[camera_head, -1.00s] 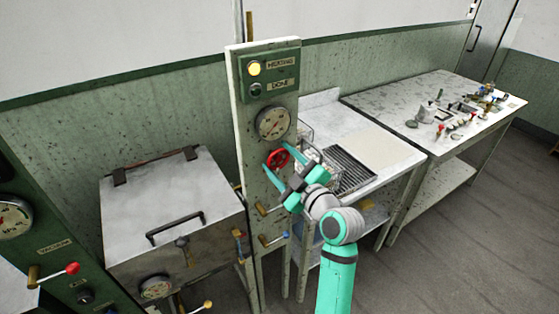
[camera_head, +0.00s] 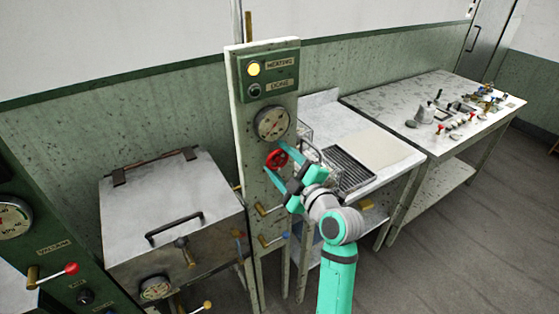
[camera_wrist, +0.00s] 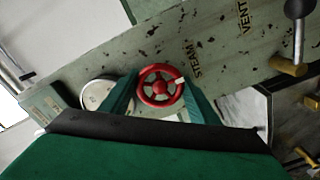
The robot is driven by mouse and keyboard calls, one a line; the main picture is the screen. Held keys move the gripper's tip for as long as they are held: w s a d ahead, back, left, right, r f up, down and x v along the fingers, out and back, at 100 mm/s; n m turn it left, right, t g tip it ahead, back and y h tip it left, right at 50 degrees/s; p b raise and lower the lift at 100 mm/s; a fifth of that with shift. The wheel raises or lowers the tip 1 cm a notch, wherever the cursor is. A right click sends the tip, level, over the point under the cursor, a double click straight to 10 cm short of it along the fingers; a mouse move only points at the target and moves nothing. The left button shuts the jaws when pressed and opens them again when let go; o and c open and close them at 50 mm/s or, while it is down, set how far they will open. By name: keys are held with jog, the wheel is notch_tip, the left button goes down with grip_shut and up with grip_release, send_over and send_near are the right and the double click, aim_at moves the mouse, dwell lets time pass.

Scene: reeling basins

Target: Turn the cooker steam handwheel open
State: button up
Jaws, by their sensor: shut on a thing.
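The red steam handwheel (camera_head: 276,158) is mounted on the narrow green panel post (camera_head: 258,200), below a round gauge (camera_head: 271,124). In the wrist view the handwheel (camera_wrist: 161,85) sits between my two green fingers, beside the STEAM label (camera_wrist: 197,60). My gripper (camera_head: 277,167) reaches the wheel from the lower right, its fingers on opposite sides of the rim, shut on it. A white mark shows on the rim's right side in the wrist view. The fingertips' contact is partly hidden.
The lit yellow HEATING lamp (camera_head: 253,69) is at the panel's top. Brass-handled valves (camera_head: 266,210) sit below the wheel. A lidded metal basin (camera_head: 170,205) stands left. A bench with a grate (camera_head: 352,170) and a cluttered table (camera_head: 455,105) are right.

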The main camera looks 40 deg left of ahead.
jog(key=o, duration=0.8)
jog(key=shift+f, duration=0.1)
jog(key=shift+d, duration=0.15)
jog(key=v, duration=1)
jog(key=shift+s+d, duration=0.15)
jog(key=shift+d, duration=0.05)
jog(key=shift+s, duration=0.1)
